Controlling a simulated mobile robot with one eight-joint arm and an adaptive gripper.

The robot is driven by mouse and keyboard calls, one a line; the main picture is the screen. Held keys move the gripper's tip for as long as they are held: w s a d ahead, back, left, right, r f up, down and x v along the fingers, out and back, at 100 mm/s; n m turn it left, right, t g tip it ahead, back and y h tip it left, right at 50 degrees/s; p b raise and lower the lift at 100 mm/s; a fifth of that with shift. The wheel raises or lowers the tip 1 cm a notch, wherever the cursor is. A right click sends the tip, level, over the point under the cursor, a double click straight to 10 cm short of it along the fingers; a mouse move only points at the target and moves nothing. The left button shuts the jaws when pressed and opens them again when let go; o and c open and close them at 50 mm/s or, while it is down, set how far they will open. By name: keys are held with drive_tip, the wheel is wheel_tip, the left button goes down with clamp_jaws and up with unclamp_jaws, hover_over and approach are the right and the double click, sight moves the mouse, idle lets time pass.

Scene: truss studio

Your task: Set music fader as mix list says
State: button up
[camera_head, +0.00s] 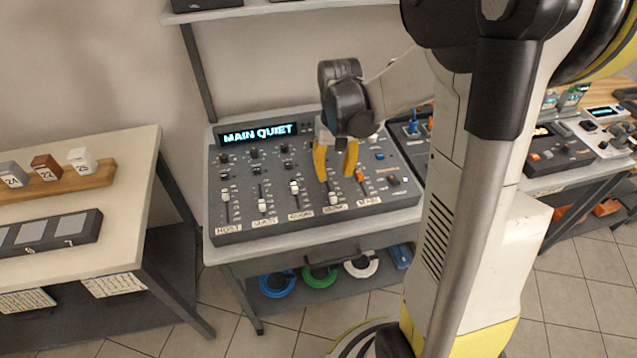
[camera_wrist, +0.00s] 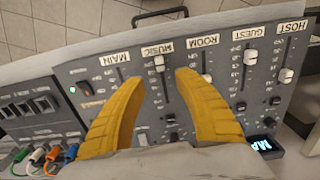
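The mixing console (camera_head: 240,228) stands on a grey table, with faders labelled HOST, GUEST, ROOM, MUSIC and MAIN. Its display (camera_head: 257,134) reads "MAIN QUIET". The white music fader cap (camera_head: 333,198) sits low in its slot, near its label; the wrist view shows this cap (camera_wrist: 159,63) too, between the fingertips and slightly beyond them. My gripper (camera_head: 336,176) is open, its yellow fingers pointing down over the music and main strips. In the wrist view the fingers (camera_wrist: 160,80) straddle the music slot, with nothing held. I cannot make out a readable mix list.
The room fader cap (camera_wrist: 207,78) is close to the right finger in the wrist view. The orange main cap (camera_head: 360,175) is near the gripper. Coloured cable coils (camera_head: 320,277) lie on the shelf below. A table with numbered blocks (camera_head: 82,160) stands left.

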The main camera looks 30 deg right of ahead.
sight(333, 196)
wheel_tip(333, 196, down, 10)
drive_tip(key=b, duration=0.3)
drive_tip(key=shift+b, duration=0.35)
clamp_jaws()
